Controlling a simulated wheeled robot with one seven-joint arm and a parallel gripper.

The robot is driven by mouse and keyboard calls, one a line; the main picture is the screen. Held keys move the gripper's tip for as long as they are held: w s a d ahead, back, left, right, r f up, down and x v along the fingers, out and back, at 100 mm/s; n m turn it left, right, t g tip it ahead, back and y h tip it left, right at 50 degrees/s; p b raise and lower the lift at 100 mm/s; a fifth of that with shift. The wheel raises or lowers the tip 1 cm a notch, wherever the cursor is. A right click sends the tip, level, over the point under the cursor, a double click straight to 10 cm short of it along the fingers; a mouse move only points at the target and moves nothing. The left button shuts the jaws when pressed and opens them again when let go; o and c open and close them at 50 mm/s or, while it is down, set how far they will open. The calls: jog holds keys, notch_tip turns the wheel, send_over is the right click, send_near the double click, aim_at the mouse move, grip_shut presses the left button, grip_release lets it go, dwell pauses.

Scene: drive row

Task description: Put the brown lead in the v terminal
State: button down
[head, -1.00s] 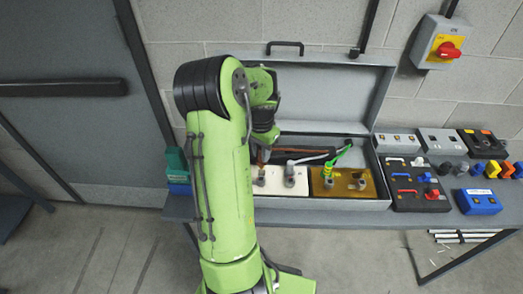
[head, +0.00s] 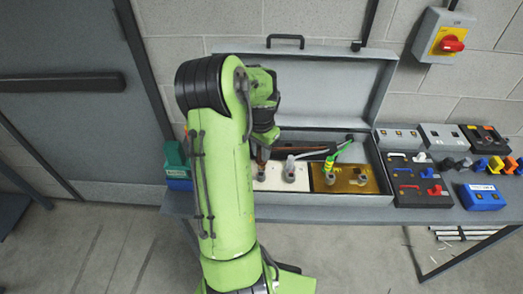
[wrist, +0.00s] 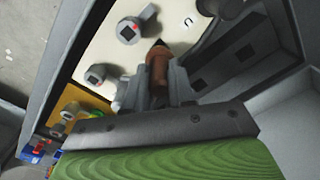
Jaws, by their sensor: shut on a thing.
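My gripper (wrist: 158,85) is shut on the brown lead (wrist: 158,62) in the wrist view. The lead's dark pointed tip is over or against the cream panel (wrist: 100,43); I cannot tell whether it touches. Two round grey terminals with dark square openings, one by the panel's middle (wrist: 128,32) and one nearer its edge (wrist: 95,75), stand to the left of the tip. A dark letter like n, or an upturned u, shows right of the tip. I make out no v label.
The panels lie in an open grey case (head: 340,200). A brass panel (head: 345,186) with terminals and a green-yellow lead (head: 340,148) is beside the cream one. Black, grey and blue devices (head: 482,197) crowd the bench at right. A green box (head: 175,158) stands at left.

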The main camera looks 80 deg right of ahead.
jog(key=shift+f, duration=0.15)
jog(key=shift+f+b, duration=1.3)
jog(key=shift+f, duration=0.2)
jog(key=c, duration=0.9)
grip_release()
notch_tip(320, 180, up, 16)
jog(key=p, duration=0.3)
jog(key=shift+a+f+p, duration=0.15)
jog(key=shift+p, duration=0.15)
jog(key=shift+w, duration=0.1)
